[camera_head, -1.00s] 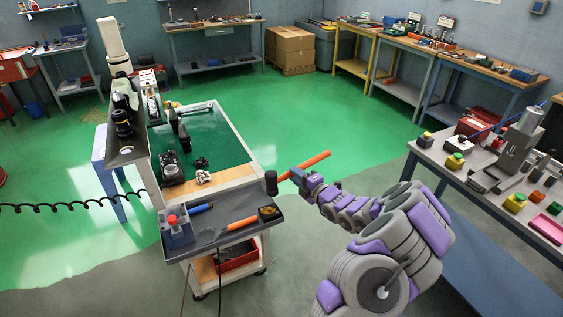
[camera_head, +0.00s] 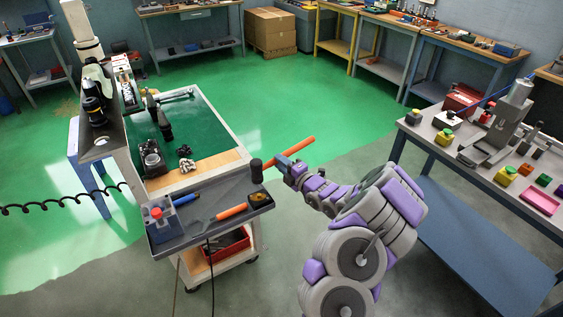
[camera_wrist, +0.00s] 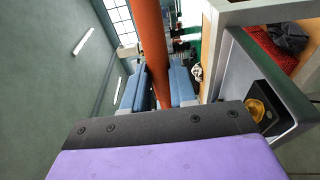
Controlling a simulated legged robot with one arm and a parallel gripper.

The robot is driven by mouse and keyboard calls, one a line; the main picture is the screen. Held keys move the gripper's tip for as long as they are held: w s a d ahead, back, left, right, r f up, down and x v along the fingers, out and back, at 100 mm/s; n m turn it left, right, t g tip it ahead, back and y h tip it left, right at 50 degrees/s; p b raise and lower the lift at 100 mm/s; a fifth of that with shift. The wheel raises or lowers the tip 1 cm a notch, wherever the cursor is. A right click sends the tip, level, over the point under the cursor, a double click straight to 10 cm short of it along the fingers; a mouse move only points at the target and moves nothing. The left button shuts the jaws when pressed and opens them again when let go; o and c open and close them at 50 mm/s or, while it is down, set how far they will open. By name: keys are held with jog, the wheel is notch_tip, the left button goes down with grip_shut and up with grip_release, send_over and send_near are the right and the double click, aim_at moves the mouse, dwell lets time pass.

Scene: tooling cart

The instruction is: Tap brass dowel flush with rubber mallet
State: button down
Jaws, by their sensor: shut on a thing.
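My gripper (camera_head: 288,166) is shut on the orange handle of the rubber mallet (camera_head: 300,147). In the wrist view the handle (camera_wrist: 150,45) runs between the two blue fingers (camera_wrist: 157,90). The mallet's black head (camera_head: 256,171) is at the left end of the handle, by the right edge of the cart's grey tray; the head is not clearly seen in the wrist view. A black block with a brass-coloured round piece (camera_head: 258,196) sits at the tray's right end. It also shows in the wrist view (camera_wrist: 258,110), to the right of my gripper. How far the brass stands out is unclear.
The grey tray (camera_head: 200,222) also holds a blue fixture with a red knob (camera_head: 160,216), a blue-handled tool (camera_head: 185,199) and an orange-handled tool (camera_head: 231,211). A bench with several parts (camera_head: 430,133) stands at the right. Open floor (camera_head: 340,120) lies behind the arm.

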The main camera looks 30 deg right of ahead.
jog(key=shift+f, duration=0.5)
jog(key=shift+s, duration=0.15)
notch_tip(320, 180, down, 7)
jog(key=b, duration=0.3)
notch_tip(320, 180, up, 7)
jog(key=p, duration=0.3)
dwell(0.3)
notch_tip(320, 180, down, 7)
jog(key=b, duration=0.4)
notch_tip(320, 180, up, 7)
jog(key=p, duration=0.3)
jog(key=shift+p, duration=0.3)
